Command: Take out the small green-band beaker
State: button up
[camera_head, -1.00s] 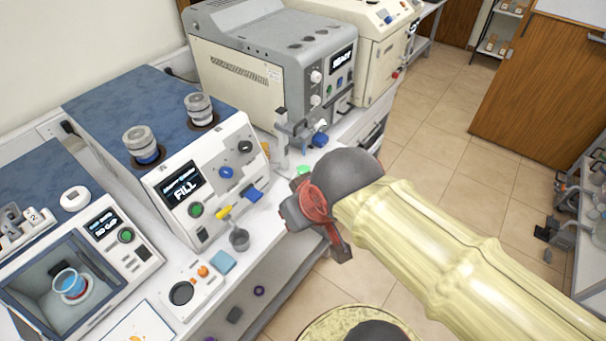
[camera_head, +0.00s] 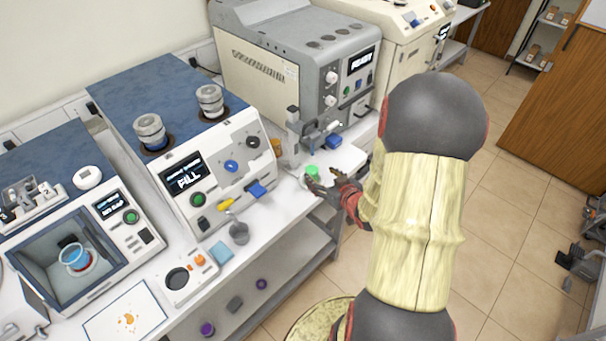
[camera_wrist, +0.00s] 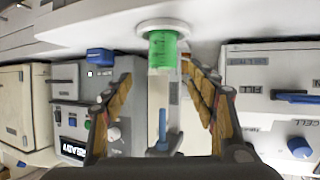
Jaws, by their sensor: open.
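The small green-band beaker (camera_head: 313,172) stands near the front edge of the white bench in the head view, just beyond my gripper (camera_head: 325,187). In the wrist view, which appears upside down, the beaker (camera_wrist: 162,49) is a clear cup with a wide green band, on a round white base (camera_wrist: 168,25). My gripper (camera_wrist: 160,84) is open and empty there, its fingers to either side of the beaker in the picture. I cannot tell whether the fingertips have reached around it. No finger visibly touches it.
A grey machine (camera_head: 300,60) stands behind.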

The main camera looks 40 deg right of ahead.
aim_at(315, 175)
jog(key=shift+s+a+f+t, duration=0.2)
jog(key=shift+f+t, duration=0.1)
jog(key=shift+f, duration=0.25)
jog(key=shift+x, duration=1.2)
jog(key=shift+b+x, duration=0.9)
jog(key=shift+x, duration=1.85)
jog(key=shift+a, duration=0.1)
jog(key=c, duration=1.3)
